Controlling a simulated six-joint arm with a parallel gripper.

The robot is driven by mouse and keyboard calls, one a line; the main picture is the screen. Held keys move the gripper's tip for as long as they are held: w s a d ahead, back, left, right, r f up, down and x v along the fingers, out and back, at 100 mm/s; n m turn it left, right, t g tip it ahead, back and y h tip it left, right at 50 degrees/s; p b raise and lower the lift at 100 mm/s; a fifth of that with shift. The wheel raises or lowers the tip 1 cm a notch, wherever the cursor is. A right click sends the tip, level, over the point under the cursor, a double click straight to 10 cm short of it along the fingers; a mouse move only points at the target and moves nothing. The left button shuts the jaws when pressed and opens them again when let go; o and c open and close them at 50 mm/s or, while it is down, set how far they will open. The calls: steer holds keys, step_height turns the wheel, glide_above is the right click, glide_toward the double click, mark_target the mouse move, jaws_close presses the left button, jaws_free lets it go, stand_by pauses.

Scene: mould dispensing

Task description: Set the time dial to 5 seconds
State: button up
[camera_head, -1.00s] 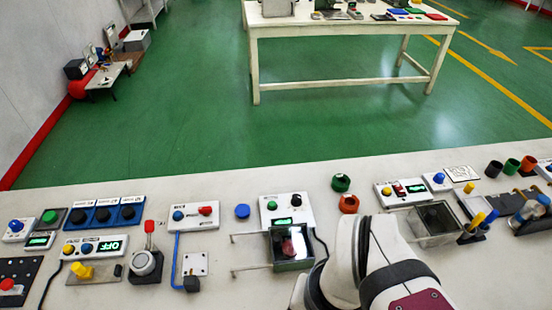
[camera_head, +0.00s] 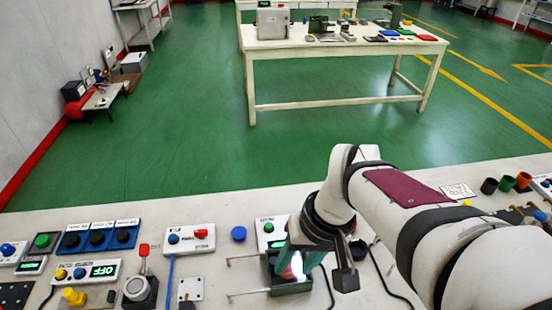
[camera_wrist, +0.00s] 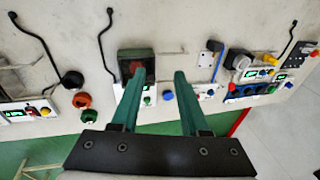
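Three blue panels with black round dials stand in a row at the left of the bench: a left dial (camera_head: 72,241), a middle dial (camera_head: 96,238) and a right dial (camera_head: 124,236). Their white labels are too small to read, so I cannot tell which is the time dial. The blue panels (camera_wrist: 250,90) also show at the right of the wrist view. My gripper (camera_head: 298,266) is well to the right of the dials, over a dark open box (camera_head: 292,288). Its green fingers are apart and empty in the wrist view (camera_wrist: 159,74).
A panel with a green OFF display (camera_head: 102,270) sits in front of the dials. A red-knobbed lever (camera_head: 143,250) and a panel with blue and red knobs (camera_head: 190,238) stand between the dials and my gripper. A blue button (camera_head: 238,233) is near the gripper.

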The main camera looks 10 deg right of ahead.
steer(key=shift+o, duration=1.2)
steer(key=w+d+f+n, duration=0.1)
steer(key=w+d+n, duration=0.1)
steer(key=w, duration=0.6)
steer(key=shift+w+d+f+n+t, duration=0.25)
steer(key=shift+w+d+n+t, duration=0.15)
steer(key=shift+d, duration=0.15)
steer(key=w+d+f+n, duration=0.1)
steer(key=w+d, duration=0.1)
steer(key=w, duration=0.1)
steer(key=w+d+f+n+t, duration=0.1)
steer(key=w+d+f+n, duration=0.1)
steer(key=w, duration=0.2)
steer(key=w+d+f+n, duration=0.1)
steer(key=w+d, duration=0.1)
steer(key=w, duration=0.2)
steer(key=shift+d+f+t, duration=0.1)
steer(key=shift+f+t, duration=0.2)
steer(key=shift+n, duration=0.3)
steer(key=x, duration=1.6)
steer(key=shift+w+d, duration=0.15)
steer(key=shift+r, duration=0.1)
jaws_close()
